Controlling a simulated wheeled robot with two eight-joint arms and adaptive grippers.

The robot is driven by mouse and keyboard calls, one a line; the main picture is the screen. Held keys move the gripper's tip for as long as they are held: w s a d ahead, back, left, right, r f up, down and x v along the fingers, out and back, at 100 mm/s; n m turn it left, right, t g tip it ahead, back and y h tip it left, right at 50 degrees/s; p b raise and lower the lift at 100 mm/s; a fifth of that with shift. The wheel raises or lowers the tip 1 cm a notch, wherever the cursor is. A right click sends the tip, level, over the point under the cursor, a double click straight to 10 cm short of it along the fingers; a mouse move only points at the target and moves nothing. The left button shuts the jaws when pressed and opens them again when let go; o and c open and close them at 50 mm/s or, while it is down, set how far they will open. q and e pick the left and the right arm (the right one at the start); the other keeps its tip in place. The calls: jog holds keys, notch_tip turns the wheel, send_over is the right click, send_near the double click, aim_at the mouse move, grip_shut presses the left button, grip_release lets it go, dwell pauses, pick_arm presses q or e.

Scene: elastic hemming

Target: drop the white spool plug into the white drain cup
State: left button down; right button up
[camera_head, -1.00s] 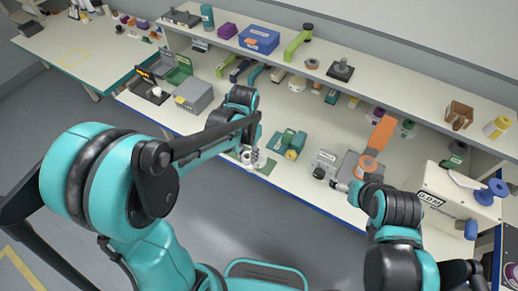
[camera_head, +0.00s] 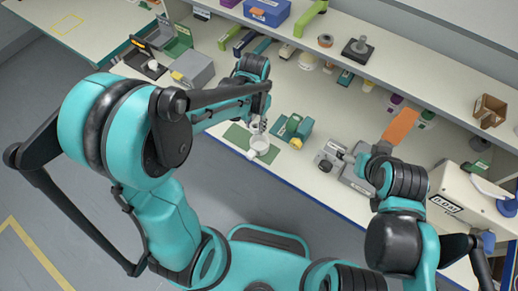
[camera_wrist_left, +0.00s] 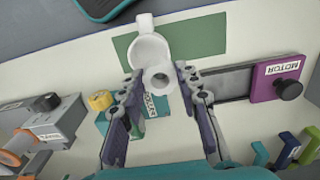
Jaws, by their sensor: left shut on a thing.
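The white drain cup (camera_wrist_left: 147,47) stands on a green mat (camera_wrist_left: 124,44), its handle pointing to the top of the left wrist view. The cup also shows in the head view (camera_head: 260,146). My left gripper (camera_wrist_left: 159,75) is shut on the white spool plug (camera_wrist_left: 157,80), whose round end with a central hole faces the wrist camera. The plug appears beside the cup's rim, overlapping its edge in the picture; its height above the cup is hard to tell. In the head view my left gripper (camera_head: 257,125) is just behind the cup. My right gripper's fingers are not clear.
A green device with a yellow knob (camera_head: 294,129) stands just right of the cup. A grey machine (camera_head: 332,155) is farther right, near my right arm. A purple MOTOR block (camera_wrist_left: 276,79) lies right of the gripper in the wrist view. The bench's front edge is close to the mat.

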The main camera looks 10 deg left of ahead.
pick_arm(q)
jog(key=shift+s+f, duration=0.1)
jog(key=shift+f, duration=0.55)
jog(key=c, duration=1)
grip_release()
jog(key=shift+r, duration=0.1)
notch_tip(320, 180, up, 12)
jog(key=shift+s+b, duration=0.1)
jog(key=shift+b, duration=0.2)
